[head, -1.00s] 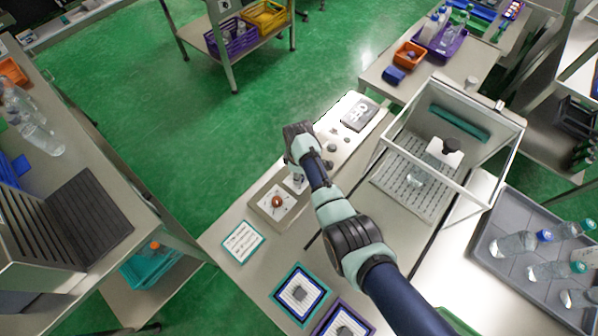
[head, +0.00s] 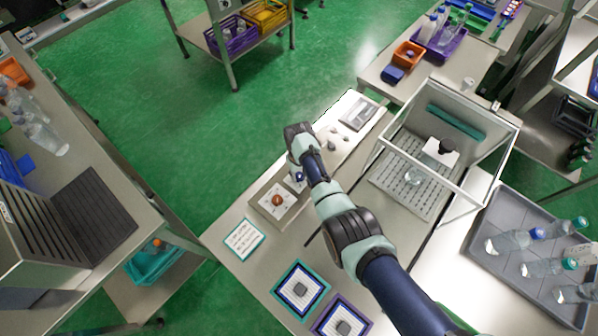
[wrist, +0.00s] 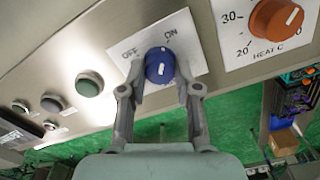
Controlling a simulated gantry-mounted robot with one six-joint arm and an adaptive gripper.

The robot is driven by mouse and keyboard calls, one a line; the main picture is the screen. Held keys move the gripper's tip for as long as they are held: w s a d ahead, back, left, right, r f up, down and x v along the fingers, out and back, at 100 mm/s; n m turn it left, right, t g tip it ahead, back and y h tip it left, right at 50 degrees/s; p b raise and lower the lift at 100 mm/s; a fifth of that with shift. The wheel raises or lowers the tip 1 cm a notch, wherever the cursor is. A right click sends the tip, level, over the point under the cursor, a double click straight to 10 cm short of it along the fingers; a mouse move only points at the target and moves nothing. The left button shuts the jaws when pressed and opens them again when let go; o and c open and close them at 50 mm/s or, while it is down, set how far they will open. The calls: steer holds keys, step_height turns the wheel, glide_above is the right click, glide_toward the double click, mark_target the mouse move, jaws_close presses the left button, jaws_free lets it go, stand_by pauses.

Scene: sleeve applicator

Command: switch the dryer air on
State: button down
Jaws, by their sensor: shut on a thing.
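The dryer air switch is a round blue knob (wrist: 159,66) on a white plate marked OFF at the left and ON at the upper right in the wrist view. A pale pointer line shows on its face, pointing up between the two words, nearer ON. My gripper (wrist: 160,82) is around the knob, one finger on each side, and is shut on it. In the head view my arm reaches over the panel, and the blue knob (head: 299,177) is partly hidden behind the wrist.
An orange-brown heat dial (head: 278,199) sits close beside the switch; it also shows in the wrist view (wrist: 276,19). A green button (wrist: 89,84) and several smaller buttons lie on the other side. A clear-walled enclosure (head: 487,118) stands right of the arm.

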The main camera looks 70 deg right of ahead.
mark_target(299, 174)
steer(key=shift+m, duration=0.7)
steer(key=c, duration=0.8)
jaws_free()
steer(key=shift+r, duration=0.1)
step_height(299, 174, up, 12)
